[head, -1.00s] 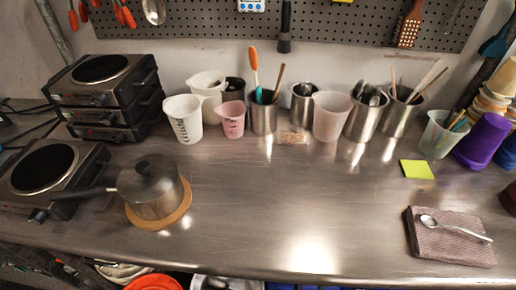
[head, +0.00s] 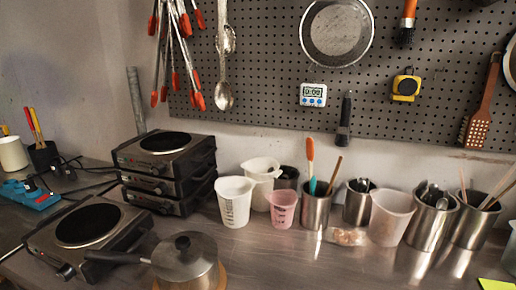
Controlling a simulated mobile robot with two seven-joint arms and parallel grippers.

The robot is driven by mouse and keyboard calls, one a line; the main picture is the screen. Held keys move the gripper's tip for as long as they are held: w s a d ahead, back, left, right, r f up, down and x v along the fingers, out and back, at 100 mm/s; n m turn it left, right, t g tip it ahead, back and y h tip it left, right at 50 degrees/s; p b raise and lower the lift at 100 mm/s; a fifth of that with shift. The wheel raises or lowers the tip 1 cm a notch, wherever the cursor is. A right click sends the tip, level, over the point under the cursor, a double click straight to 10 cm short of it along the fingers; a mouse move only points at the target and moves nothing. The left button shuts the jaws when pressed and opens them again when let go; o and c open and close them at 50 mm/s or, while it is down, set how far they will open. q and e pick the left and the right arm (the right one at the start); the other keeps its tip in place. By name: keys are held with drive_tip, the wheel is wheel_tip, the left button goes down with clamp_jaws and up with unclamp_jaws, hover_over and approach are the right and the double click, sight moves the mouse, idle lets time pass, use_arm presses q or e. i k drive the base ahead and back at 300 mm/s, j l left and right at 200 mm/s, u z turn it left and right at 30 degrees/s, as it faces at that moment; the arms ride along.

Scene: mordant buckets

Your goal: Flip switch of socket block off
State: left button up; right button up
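A blue block (head: 32,196) that looks like the socket block lies on the metal counter at the far left of the head view. Dark plugs or parts sit on top of it, and black cables run from near it toward the hot plates. Its switch is too small to make out, so I cannot tell its position. Neither of my grippers is in view.
A hot plate (head: 88,224) stands right of the block, beside a stack of hot plates (head: 165,165). A lidded pot (head: 187,262) stands in front. A black holder (head: 44,157) and white cup (head: 12,153) stand behind the block. Beakers and steel cups line the wall.

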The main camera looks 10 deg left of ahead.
sight(45, 196)
drive_tip(key=j+u, duration=0.15)
drive_tip(key=u, duration=0.45)
drive_tip(key=l+u, duration=0.15)
drive_tip(key=u, duration=1.3)
drive_tip(key=j, duration=0.75)
drive_tip(key=i+j+z, duration=0.15)
drive_tip(key=j, duration=0.35)
drive_tip(key=i+j+z, duration=0.15)
drive_tip(key=j, duration=0.35)
drive_tip(key=i+j+z, duration=0.15)
drive_tip(key=j, duration=0.4)
drive_tip(key=i+j+z, duration=0.15)
drive_tip(key=j, duration=0.4)
drive_tip(key=i+j+z, duration=0.5)
drive_tip(key=i+j, duration=0.6)
drive_tip(key=i, duration=0.4)
